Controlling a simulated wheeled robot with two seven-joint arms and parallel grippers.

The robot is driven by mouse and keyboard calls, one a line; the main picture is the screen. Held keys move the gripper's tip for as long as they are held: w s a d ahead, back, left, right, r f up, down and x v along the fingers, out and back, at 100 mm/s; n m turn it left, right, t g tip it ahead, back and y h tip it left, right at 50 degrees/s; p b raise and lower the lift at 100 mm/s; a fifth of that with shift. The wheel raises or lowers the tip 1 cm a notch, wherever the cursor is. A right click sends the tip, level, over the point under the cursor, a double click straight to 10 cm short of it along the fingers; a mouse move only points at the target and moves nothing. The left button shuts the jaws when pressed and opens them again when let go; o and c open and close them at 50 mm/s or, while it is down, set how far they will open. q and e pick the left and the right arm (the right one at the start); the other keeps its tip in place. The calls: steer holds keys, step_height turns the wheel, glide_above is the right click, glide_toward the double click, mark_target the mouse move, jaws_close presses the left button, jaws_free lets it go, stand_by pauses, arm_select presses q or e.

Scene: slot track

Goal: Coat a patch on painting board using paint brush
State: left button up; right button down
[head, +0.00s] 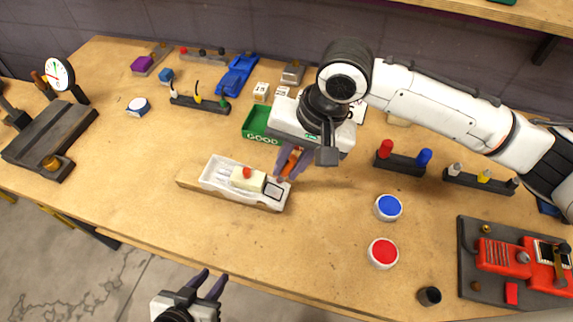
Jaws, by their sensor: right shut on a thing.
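The painting board (190,183) is a wooden board near the middle of the table, with a white moulded body (213,179) on it. A cream block with a red knob (247,175) and a dark-outlined square patch (273,190) show at its right part. My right gripper (291,167) is shut on the paint brush (290,162), which has an orange-brown handle. It points down just above the board's right end; whether the tip touches the patch cannot be told. My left gripper (210,283) is open and empty, in front of the table's front edge.
An open blue paint pot (388,207) and a red paint pot (383,252) stand right of the board. A green GOOD tray (257,124) is behind it. A dark cup (429,296) and a red controller set (515,257) are at the right.

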steer(key=shift+s+a, duration=0.15)
steer(key=shift+s, duration=0.15)
steer(key=shift+s+a+f, duration=0.1)
steer(key=shift+s+a, duration=0.15)
steer(key=shift+s, duration=0.45)
steer(key=shift+s+a+r, duration=0.1)
steer(key=shift+s+a, duration=0.1)
steer(key=shift+s, duration=0.55)
steer(key=shift+s+a+f, duration=0.1)
steer(key=shift+s+a, duration=0.15)
steer(key=shift+s, duration=0.45)
steer(key=shift+a, duration=0.2)
steer(key=shift+w+d, duration=0.25)
steer(key=shift+w, duration=0.6)
steer(key=shift+w+d, duration=0.3)
steer(key=shift+w, duration=0.5)
steer(key=shift+w+d, duration=0.25)
steer(key=shift+w, duration=0.6)
steer(key=shift+s+a, duration=0.3)
steer(key=shift+s, duration=0.55)
steer(key=shift+s+a, duration=0.25)
steer(key=shift+s, duration=0.6)
steer(key=shift+s+a, duration=0.3)
steer(key=shift+s, duration=0.55)
steer(key=v, duration=0.6)
